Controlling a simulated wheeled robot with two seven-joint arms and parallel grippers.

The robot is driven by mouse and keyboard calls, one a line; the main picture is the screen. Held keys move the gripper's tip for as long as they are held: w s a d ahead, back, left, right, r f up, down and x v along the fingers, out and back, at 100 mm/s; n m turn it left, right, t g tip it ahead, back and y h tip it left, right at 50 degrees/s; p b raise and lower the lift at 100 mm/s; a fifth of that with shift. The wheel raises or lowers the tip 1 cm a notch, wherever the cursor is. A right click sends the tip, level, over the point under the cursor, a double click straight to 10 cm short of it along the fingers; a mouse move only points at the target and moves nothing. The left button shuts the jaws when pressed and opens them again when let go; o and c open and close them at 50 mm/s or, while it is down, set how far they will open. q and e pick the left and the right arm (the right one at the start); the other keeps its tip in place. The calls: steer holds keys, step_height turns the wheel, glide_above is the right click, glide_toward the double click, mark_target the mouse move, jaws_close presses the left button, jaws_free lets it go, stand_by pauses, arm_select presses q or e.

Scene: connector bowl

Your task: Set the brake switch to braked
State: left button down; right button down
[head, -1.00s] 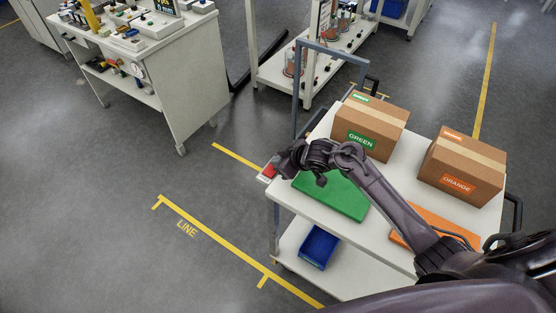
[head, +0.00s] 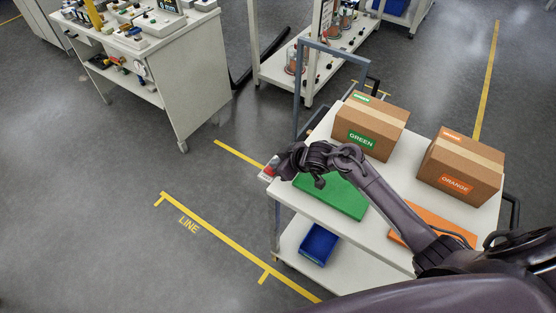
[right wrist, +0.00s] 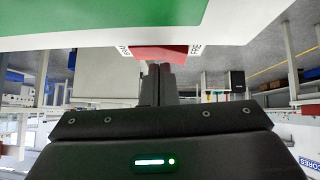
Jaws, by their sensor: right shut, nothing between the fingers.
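The brake switch is a red piece on a pale plate (head: 267,175) at the left edge of the cart, partly hidden by my right gripper (head: 278,168). In the right wrist view the red switch (right wrist: 158,53) sits under the white cart edge, with white lettered labels at both sides. Small lettering at its right looks like "FREE"; I cannot tell which way the switch is set. My right gripper's shut, empty fingers (right wrist: 162,70) are right at the red piece; I cannot tell whether they touch it. My left gripper is not in view.
The cart top (head: 398,182) carries a GREEN box (head: 371,125), an ORANGE box (head: 460,167), a green mat (head: 335,197) and an orange mat (head: 430,227). A blue bin (head: 319,245) is on the lower shelf. A grey handle frame (head: 330,47) rises behind. Floor at left is clear.

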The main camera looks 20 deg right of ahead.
steer(key=r+p, duration=0.4)
steer(key=shift+w+d+r, duration=0.15)
steer(key=shift+w+d, duration=0.05)
steer(key=d+v, duration=0.1)
steer(key=v, duration=0.8)
steer(key=shift+d+b, duration=0.25)
steer(key=shift+b, duration=0.15)
steer(key=shift+w+r, duration=0.15)
